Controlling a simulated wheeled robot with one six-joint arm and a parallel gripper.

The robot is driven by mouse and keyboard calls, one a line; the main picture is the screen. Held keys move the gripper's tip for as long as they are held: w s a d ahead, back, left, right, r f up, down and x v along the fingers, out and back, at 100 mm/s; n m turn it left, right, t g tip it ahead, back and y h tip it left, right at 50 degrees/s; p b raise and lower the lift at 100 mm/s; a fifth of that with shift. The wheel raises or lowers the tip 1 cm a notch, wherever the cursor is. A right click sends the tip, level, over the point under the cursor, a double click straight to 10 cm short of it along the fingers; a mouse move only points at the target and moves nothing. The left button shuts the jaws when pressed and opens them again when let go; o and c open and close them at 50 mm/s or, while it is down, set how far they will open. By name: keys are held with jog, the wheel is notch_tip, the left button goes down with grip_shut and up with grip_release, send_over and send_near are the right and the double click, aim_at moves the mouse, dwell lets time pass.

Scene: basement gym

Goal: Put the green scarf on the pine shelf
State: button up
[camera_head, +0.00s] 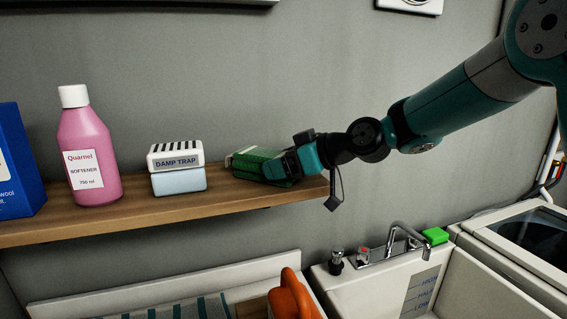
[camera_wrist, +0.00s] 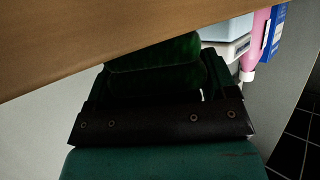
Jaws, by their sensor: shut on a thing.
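The green scarf (camera_head: 251,160) is a folded dark-green bundle at the right end of the pine shelf (camera_head: 180,205). My gripper (camera_head: 272,166) is shut on it, reaching in from the right, and covers its right part. The scarf is over the shelf top, at about board level; I cannot tell whether it rests fully on the wood. In the wrist view the scarf (camera_wrist: 153,66) shows dark between the fingers, with the shelf board (camera_wrist: 75,45) across the top of the picture.
Left of the scarf on the shelf stand a white-and-blue damp trap box (camera_head: 178,181), a pink softener bottle (camera_head: 88,150) and a blue box (camera_head: 14,165). Below are a sink with a tap (camera_head: 395,240), a green block (camera_head: 435,235) and an orange object (camera_head: 294,297).

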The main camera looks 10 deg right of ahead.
jog(key=o, duration=1.3)
jog(key=b+v, duration=0.6)
jog(key=v, duration=1.1)
jog(key=s+a+f+m+g+h, duration=0.25)
jog(key=s+a+f+g, duration=0.25)
jog(key=s+a+f, duration=0.45)
jog(key=s+d+f+g+h, duration=0.1)
jog(key=s+f+h, duration=0.1)
jog(key=s+f, duration=0.2)
jog(key=s+d+f+m+g+h, duration=0.1)
jog(key=s+f, duration=0.3)
jog(key=s, duration=0.6)
jog(key=shift+d+h+b, duration=0.3)
jog(key=shift+d+h, duration=0.05)
jog(key=shift+h, duration=0.2)
